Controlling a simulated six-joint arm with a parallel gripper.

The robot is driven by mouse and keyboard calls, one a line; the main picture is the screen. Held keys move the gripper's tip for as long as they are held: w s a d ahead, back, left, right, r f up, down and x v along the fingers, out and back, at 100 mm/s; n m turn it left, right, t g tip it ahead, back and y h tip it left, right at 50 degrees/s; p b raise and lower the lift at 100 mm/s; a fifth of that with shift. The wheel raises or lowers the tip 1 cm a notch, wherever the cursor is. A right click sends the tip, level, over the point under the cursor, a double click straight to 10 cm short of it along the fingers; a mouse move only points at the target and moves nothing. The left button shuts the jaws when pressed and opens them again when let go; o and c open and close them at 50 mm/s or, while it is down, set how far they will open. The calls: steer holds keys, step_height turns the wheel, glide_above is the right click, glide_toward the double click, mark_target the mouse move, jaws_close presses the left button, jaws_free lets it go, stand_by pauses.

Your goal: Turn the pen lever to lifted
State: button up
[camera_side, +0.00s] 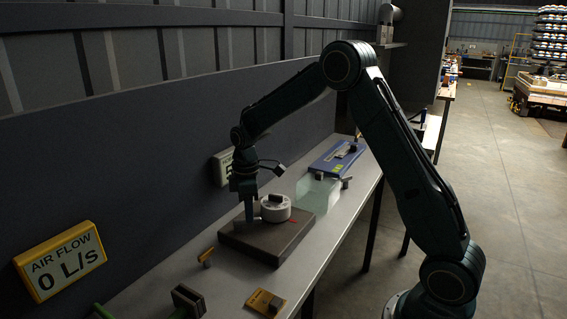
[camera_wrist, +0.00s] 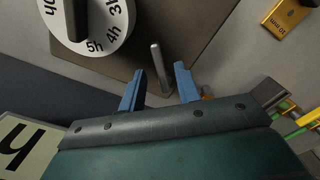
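A short upright grey metal rod (camera_wrist: 160,62), which looks like the pen lever, stands on the brown block (camera_side: 290,238) beside the white drum (camera_side: 275,209). The drum also shows in the wrist view (camera_wrist: 112,42), with hour marks such as 5h and 4h and a dark bar across its top. My gripper (camera_side: 250,216) is low over the block's left part, next to the drum. In the wrist view my gripper (camera_wrist: 158,78) has its two blue fingers apart, with the rod seen between them. I see gaps on both sides of the rod. Which lever position is set cannot be told.
A yellow sign (camera_side: 62,262) reads AIR FLOW 0 L/s. A small yellow lever (camera_side: 205,256), a dark block (camera_side: 188,299) and a yellow plate (camera_side: 265,302) stand nearer on the bench. A clear box (camera_side: 318,193) and a blue device (camera_side: 340,157) lie beyond. The wall runs close behind.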

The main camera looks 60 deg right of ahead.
steer(key=shift+f, duration=1)
steer(key=shift+c, duration=0.4)
jaws_close()
steer(key=m, duration=0.2)
steer(key=a+m, duration=0.1)
steer(key=m, duration=0.1)
steer(key=shift+s, duration=0.3)
steer(key=shift+s+a+m, duration=0.1)
steer(key=shift+a+m, duration=0.2)
steer(key=shift+m, duration=0.7)
steer(key=shift+a+m, duration=0.25)
steer(key=shift+m, duration=0.75)
